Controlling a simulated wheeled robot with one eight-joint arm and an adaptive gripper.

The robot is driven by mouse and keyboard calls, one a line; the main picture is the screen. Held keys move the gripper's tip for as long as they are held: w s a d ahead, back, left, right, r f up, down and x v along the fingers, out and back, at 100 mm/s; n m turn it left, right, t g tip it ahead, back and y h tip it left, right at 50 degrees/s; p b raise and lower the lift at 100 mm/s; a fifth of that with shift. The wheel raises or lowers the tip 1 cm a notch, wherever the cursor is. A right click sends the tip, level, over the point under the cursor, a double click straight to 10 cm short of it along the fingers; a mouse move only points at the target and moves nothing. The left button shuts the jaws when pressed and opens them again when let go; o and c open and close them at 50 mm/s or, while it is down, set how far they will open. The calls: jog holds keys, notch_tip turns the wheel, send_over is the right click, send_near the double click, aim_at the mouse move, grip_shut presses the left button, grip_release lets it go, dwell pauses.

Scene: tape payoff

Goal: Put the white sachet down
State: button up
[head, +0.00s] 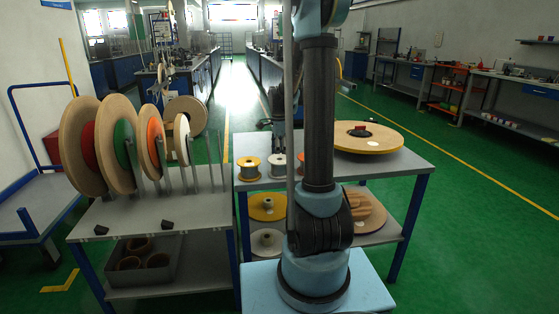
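My gripper (268,122) shows only as a small dark shape behind my upright arm, above the back left part of the right-hand table (405,163). The arm hides most of it, so I cannot tell whether it is open or shut, or whether it holds anything. I cannot make out a white sachet for certain. A pale oval patch (373,143) lies on the large yellow-rimmed reel (345,136), but it may be a label. A dark piece with some red (360,131) is at that reel's middle.
Small spools (249,168) stand at the right table's left front, with larger reels on its lower shelf. The left table (185,212) carries upright reels (88,150), metal dividers and two small black blocks. A grey bin (145,265) of rings is below.

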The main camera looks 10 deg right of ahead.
jog(key=c, duration=0.7)
jog(key=shift+r, duration=0.15)
jog(key=shift+c, duration=0.2)
